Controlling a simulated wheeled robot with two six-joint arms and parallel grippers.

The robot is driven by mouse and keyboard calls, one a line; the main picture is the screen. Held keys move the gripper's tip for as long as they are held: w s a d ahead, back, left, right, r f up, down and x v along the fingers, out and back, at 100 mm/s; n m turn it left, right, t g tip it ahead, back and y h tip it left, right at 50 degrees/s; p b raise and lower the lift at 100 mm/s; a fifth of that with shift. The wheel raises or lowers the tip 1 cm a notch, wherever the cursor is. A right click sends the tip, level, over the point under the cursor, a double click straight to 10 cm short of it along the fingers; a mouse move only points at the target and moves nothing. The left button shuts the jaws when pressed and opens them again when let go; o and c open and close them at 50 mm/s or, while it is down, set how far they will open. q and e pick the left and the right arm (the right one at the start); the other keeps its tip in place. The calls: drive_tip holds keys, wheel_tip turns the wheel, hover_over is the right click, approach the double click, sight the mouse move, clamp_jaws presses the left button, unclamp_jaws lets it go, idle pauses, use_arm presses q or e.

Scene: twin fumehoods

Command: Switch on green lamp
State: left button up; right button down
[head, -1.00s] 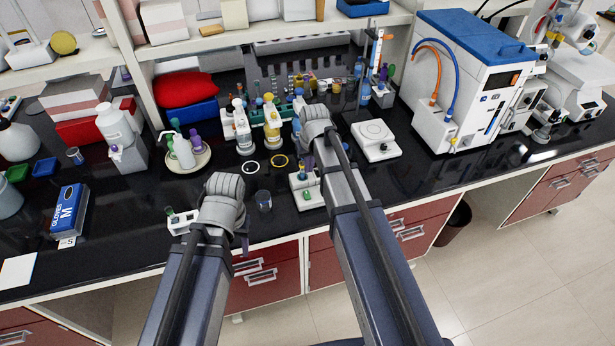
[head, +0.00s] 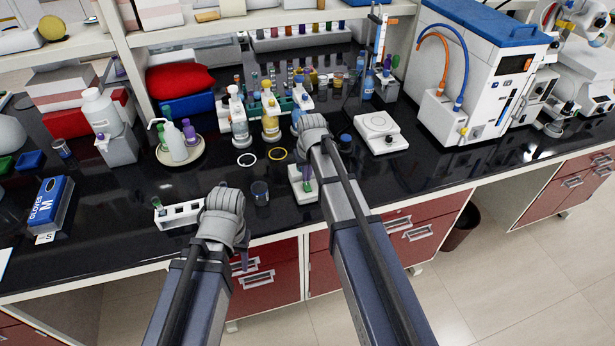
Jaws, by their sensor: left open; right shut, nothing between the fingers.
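I cannot pick out a green lamp with certainty. A small white device (head: 300,196) stands near the bench's front edge, with a small green and purple upright part showing at it; my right arm partly covers it. My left gripper (head: 240,258) is low at the front edge of the bench, its fingers mostly hidden behind my wrist. It is open and holds nothing that I can see. My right gripper (head: 308,183) is above the bench by the white device, mostly hidden by my own wrist. It is shut and empty. Whether it touches the device cannot be told.
A white tube rack (head: 180,215) lies left of my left wrist, and a small beaker (head: 260,192) stands between my arms. Bottles (head: 270,120) and a white hotplate (head: 379,132) stand behind. A glove box (head: 50,205) is at left. The black bench between has free room.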

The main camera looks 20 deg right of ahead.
sight(307, 187)
drive_tip(key=shift+w+f+b, duration=0.2)
drive_tip(key=shift+f+b, duration=0.35)
drive_tip(key=shift+f, duration=0.45)
use_arm(q)
wheel_tip(307, 187, down, 2)
use_arm(e)
drive_tip(key=shift+w+f+g, duration=0.2)
drive_tip(key=shift+w+g, duration=0.1)
drive_tip(key=shift+s+r, duration=0.1)
drive_tip(key=shift+s, duration=0.2)
use_arm(q)
drive_tip(key=shift+f, duration=0.1)
use_arm(e)
drive_tip(key=shift+s, duration=0.1)
drive_tip(key=shift+s, duration=0.7)
